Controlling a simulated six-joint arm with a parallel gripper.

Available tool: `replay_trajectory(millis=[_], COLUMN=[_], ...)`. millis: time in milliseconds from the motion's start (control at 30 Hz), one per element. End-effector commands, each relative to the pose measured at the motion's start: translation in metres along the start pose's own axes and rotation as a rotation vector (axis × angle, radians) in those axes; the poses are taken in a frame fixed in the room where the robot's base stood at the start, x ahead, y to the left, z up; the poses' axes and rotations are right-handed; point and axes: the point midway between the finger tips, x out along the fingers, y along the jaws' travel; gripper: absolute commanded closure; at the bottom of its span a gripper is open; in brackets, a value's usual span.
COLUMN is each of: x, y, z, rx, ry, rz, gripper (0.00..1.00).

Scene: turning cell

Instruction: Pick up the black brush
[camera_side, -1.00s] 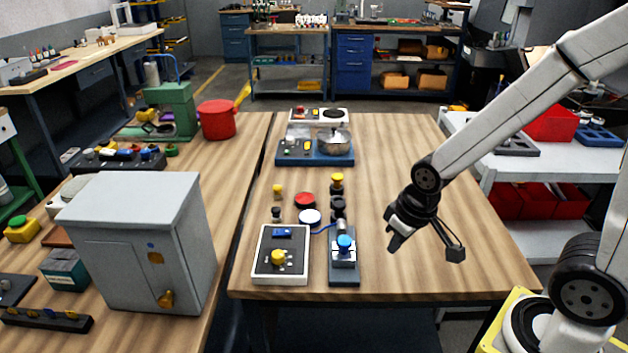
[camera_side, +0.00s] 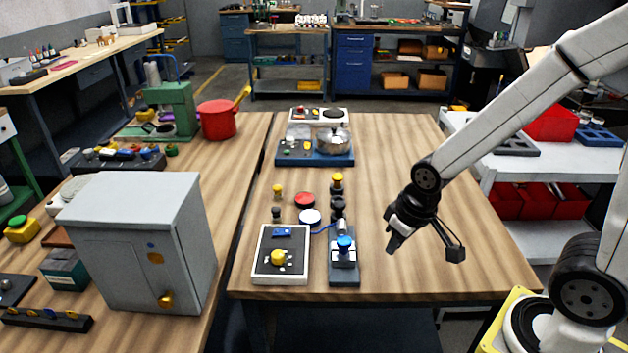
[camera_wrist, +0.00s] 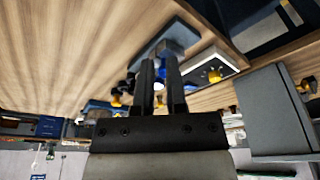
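I cannot pick out a black brush with certainty in either view. My gripper (camera_side: 393,236) hangs above the right half of the wooden table in the side view, tilted and clear of the things on it. In the wrist view its two dark fingers (camera_wrist: 161,85) stand apart with a gap between them, and nothing is held.
A panel with a yellow knob (camera_side: 265,268) and a dark block with a blue knob (camera_side: 343,270) sit near the front edge. Red (camera_side: 305,200) and white (camera_side: 310,217) discs lie behind. A grey cabinet (camera_side: 150,240) stands left. The table's right half (camera_side: 400,150) is clear.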

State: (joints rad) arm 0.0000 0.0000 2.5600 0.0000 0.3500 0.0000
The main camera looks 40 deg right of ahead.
Motion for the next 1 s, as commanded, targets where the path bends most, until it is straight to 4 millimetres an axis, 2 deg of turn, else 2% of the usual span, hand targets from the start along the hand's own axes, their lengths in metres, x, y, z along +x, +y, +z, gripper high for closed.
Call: replay_trajectory(millis=[33,167,200,500,667,867,1000], x=[0.0,0.0,0.0,0.0,0.001,0.007,0.015], y=[0.0,0.0,0.0,0.0,0.0,-0.001,-0.001], z=[0.0,0.0,0.0,-0.001,-0.011,-0.047,-0.084], rx=[0.0,0.0,0.0,-0.001,-0.01,-0.05,-0.096], ry=[0.0,0.0,0.0,0.0,0.002,0.011,0.02], rz=[0.0,0.0,0.0,0.0,-0.003,-0.015,-0.029], gripper=[0.65,0.24,0.19,0.19,0.19,0.19,0.19])
